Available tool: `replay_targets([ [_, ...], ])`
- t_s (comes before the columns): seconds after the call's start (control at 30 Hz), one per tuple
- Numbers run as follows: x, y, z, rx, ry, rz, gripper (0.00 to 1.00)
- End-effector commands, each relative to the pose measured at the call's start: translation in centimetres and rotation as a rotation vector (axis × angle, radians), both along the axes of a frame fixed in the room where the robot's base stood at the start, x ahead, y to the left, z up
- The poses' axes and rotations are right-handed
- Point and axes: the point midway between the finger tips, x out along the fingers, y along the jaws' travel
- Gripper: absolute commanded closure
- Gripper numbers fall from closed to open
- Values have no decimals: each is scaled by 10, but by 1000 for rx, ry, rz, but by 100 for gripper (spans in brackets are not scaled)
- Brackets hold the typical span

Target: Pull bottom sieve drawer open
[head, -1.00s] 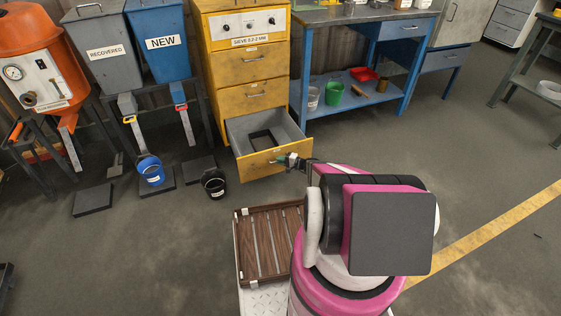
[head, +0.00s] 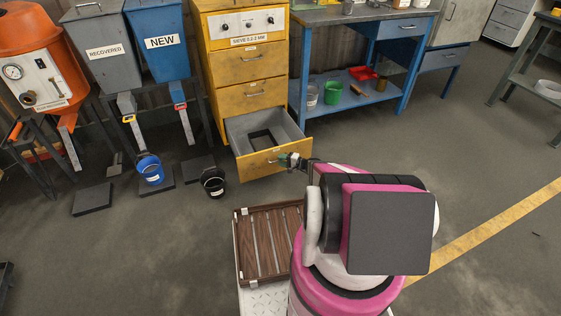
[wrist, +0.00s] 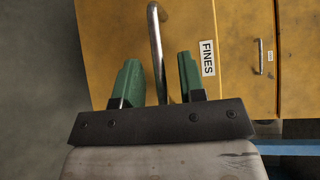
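The bottom sieve drawer (head: 262,166) is pulled out of the yellow cabinet, its grey inside showing with a dark square frame in it. Its yellow front shows in the wrist view (wrist: 235,70) with a FINES label. My gripper (head: 283,160) is at the right part of that front. In the wrist view its two green fingers (wrist: 158,85) stand apart, one on each side of the metal handle (wrist: 157,45). Gaps show between the handle and both fingers. The gripper is open and the handle's lower end is partly hidden near the gripper body.
Closed drawers (head: 252,95) sit above the open one. A blue workbench (head: 345,100) is behind to the right. A wooden slatted tray (head: 268,245) is beside my arm.

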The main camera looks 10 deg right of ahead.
Motion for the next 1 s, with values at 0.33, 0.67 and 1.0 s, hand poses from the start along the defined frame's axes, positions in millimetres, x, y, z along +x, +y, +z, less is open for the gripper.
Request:
replay_targets([
  [0.33,-35,-53,9,0,1,-4,63],
  [0.67,-52,-79,13,-1,1,-1,63],
  [1.0,-52,-80,13,-1,1,-1,63],
])
